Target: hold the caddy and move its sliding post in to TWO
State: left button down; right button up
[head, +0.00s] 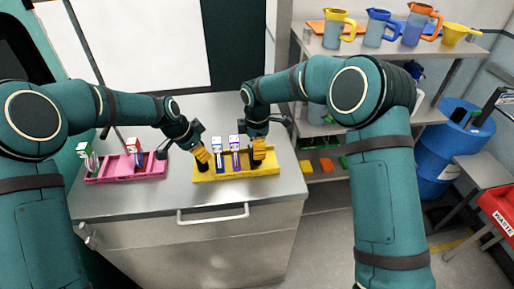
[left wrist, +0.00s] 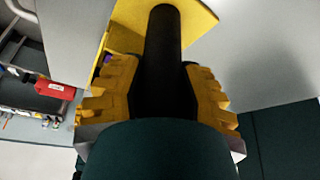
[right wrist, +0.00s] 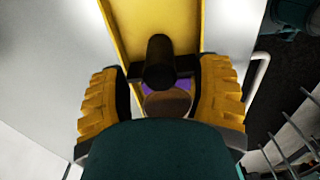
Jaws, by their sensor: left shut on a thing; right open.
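The yellow caddy (head: 238,177) stands on the grey counter, with a blue-and-white module (head: 218,150) and a purple-and-white module (head: 236,157) upright in it. My left gripper (head: 203,162) is at the caddy's left end, shut on a thick black post (left wrist: 163,60) that also shows in the left wrist view. My right gripper (head: 259,153) is over the caddy's right part. In the right wrist view its fingers are open on both sides of the black sliding post (right wrist: 160,62) with its crossbar, apart from it. The mark TWO cannot be read.
A pink caddy (head: 120,177) with several modules stands left on the counter (head: 150,203). The counter's front edge has a handle (head: 213,219). Shelves with jugs (head: 335,30), a blue barrel (head: 447,150) and a red bin (head: 498,209) are at right.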

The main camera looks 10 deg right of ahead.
jog(key=shift+f, duration=0.5)
grip_shut()
jog(key=shift+a, duration=1.45)
grip_release()
jog(key=shift+d, duration=0.1)
